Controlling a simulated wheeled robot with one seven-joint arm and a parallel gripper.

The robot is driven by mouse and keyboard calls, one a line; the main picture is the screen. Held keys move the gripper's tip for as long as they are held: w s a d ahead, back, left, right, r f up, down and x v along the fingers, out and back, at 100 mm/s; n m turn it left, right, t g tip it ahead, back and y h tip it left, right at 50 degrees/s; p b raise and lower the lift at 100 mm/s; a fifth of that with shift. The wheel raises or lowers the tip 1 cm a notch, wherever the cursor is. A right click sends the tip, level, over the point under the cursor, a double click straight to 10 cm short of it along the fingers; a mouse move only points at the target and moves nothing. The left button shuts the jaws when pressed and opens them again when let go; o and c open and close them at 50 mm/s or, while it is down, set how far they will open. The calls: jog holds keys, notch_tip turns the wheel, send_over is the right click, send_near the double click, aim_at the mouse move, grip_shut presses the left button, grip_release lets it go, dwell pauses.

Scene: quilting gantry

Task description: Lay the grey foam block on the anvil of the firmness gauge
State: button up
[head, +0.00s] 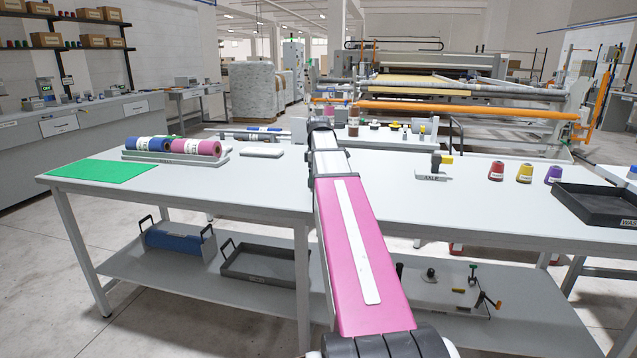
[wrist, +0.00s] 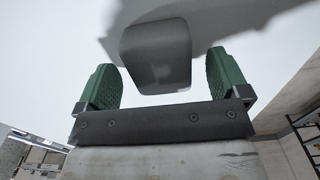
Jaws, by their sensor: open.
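In the wrist view, a dark grey block with rounded edges, which looks like the grey foam block (wrist: 156,62), shows between the two green fingers of my gripper (wrist: 161,68). The fingers are spread, with a visible gap on each side of the block. A white surface with a soft shadow lies behind it; whether the block rests on it is unclear. In the head view my pink arm reaches out over the white table and hides the gripper and the block. I cannot pick out the firmness gauge or its anvil with certainty in either view.
The tabletop's front right is largely clear.

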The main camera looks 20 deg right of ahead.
jog(key=shift+f, duration=0.6)
jog(key=shift+c, duration=0.3)
jog(key=c, duration=1)
jog(key=shift+r, duration=0.15)
